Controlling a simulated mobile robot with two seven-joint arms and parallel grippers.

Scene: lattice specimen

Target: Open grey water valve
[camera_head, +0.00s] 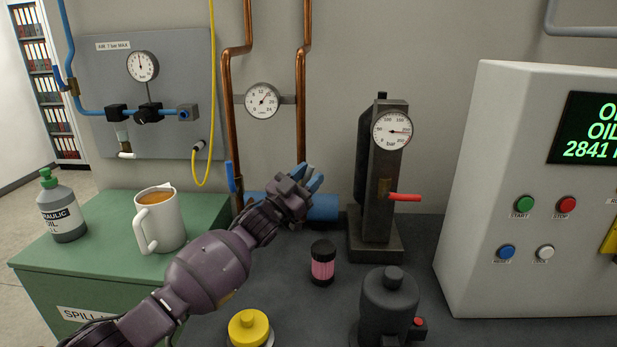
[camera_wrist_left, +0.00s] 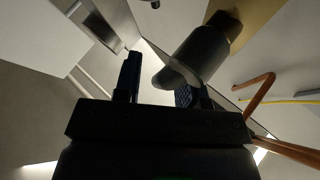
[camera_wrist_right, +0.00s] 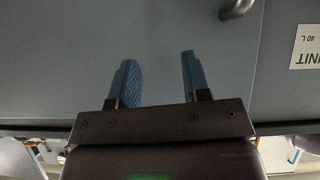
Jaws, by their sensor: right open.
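I cannot pick out a grey water valve for certain. A blue lever (camera_head: 231,177) stands on the left copper pipe (camera_head: 233,110), left of my left gripper. My left gripper (camera_head: 307,179) is in front of the right copper pipe's lower end and hides part of it. Its fingers are apart, and I see nothing clamped between them. In the left wrist view, a dark grey rounded body (camera_wrist_left: 200,52) lies beyond the fingers and partly behind the right one; I cannot tell what it is. My right gripper (camera_wrist_right: 158,82) is open and empty, facing a blue-grey panel (camera_wrist_right: 70,55).
A dark press with a gauge (camera_head: 377,170) and red lever (camera_head: 404,197) stands right of my left gripper. A pink-and-black jar (camera_head: 322,263), yellow-topped object (camera_head: 249,329) and dark bottle-shaped body (camera_head: 389,305) stand on the bench. A mug (camera_head: 160,222) is on the green cabinet (camera_head: 110,275).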

